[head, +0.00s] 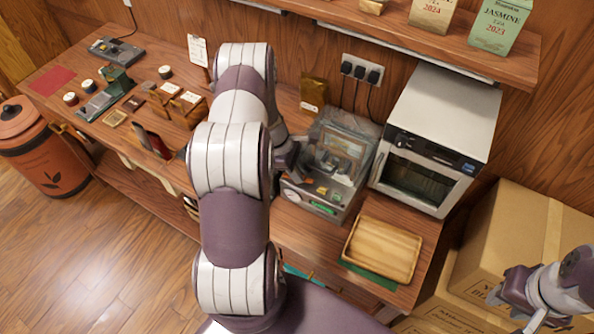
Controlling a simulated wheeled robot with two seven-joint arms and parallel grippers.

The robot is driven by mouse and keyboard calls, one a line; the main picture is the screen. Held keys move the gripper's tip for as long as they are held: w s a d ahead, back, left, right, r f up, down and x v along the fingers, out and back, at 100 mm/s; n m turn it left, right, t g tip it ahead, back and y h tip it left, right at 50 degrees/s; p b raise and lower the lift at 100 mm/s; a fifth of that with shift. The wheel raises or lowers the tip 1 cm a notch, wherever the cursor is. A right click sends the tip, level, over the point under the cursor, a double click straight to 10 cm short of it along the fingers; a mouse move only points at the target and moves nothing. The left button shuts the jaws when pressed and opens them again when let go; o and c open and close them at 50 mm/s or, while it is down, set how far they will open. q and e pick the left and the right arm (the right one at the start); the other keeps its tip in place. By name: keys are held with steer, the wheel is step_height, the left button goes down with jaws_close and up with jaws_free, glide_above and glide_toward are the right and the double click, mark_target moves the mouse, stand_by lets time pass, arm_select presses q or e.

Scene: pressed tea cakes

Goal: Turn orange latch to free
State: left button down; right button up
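The machine with a clear cover (343,135) stands on the wooden counter, left of the white oven. Small yellow-orange and green parts show through its cover and along its front, but I cannot clearly make out which one is the orange latch. My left gripper (289,154) is at the left side of this machine, close to its cover. It is partly hidden by my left arm, and I cannot tell whether it touches the machine or how its fingers stand. My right gripper (513,309) is at the lower right, in front of the cardboard boxes, with its fingers apart and empty.
A white oven (440,130) stands right of the machine. A wooden tray (382,249) lies at the counter's right end. A shelf (440,50) with tea packets hangs above. Cardboard boxes (520,240) stand at the right. Small boxes and tools fill the counter's left part.

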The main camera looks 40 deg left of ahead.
arm_select(q)
steer(key=shift+w+f+m+g+b, duration=0.1)
steer(key=shift+f+m+g+b, duration=0.15)
steer(key=shift+m+b, duration=0.45)
steer(key=shift+r+m+g, duration=0.1)
steer(key=shift+m+g, duration=0.15)
steer(key=shift+m, duration=0.45)
steer(key=shift+r, duration=0.2)
steer(key=c, duration=1.2)
jaws_free()
steer(key=shift+o, duration=0.2)
steer(key=shift+a+r, duration=0.2)
steer(key=shift+r, duration=0.05)
steer(key=p+v, duration=0.1)
steer(key=v, duration=1.1)
steer(key=shift+a, duration=0.15)
